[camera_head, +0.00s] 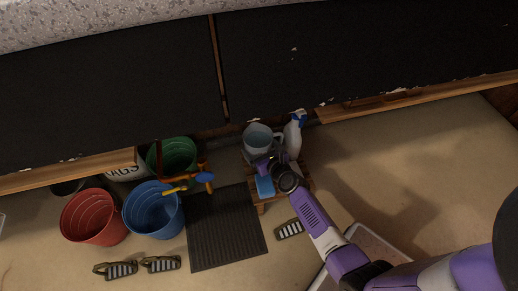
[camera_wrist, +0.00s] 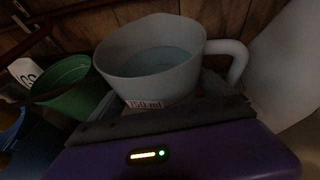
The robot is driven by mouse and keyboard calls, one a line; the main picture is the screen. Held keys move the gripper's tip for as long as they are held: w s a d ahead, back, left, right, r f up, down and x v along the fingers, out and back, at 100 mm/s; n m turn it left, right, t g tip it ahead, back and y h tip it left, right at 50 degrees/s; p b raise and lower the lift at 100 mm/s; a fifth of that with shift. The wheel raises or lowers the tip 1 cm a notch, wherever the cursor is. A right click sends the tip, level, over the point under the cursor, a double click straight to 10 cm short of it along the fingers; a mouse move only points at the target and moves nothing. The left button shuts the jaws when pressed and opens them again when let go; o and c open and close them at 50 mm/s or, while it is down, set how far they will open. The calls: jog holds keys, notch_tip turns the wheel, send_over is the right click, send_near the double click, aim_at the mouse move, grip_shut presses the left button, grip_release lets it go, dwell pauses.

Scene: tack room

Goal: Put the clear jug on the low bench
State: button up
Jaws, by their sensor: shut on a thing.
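The clear jug (camera_head: 258,136), greyish and see-through, stands upright at the far end of a small wooden low bench (camera_head: 262,208). In the wrist view the jug (camera_wrist: 152,75) fills the middle, with bluish contents, a "750 ml" label in front and its handle to the right. My gripper (camera_head: 268,160) is at the jug's near side and shut on it; the fingertips are mostly hidden. I cannot tell whether the jug's base touches the bench.
A white spray bottle (camera_head: 293,138) with a blue head stands close right of the jug. Red (camera_head: 90,217), blue (camera_head: 153,212) and green (camera_head: 178,152) buckets stand left, beside a dark mat (camera_head: 226,228). Black panels overhang behind. Floor at right is clear.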

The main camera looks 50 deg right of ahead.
jog(key=shift+w+r, duration=0.1)
jog(key=shift+r, duration=0.05)
jog(key=o, duration=1.3)
jog(key=shift+f, duration=0.2)
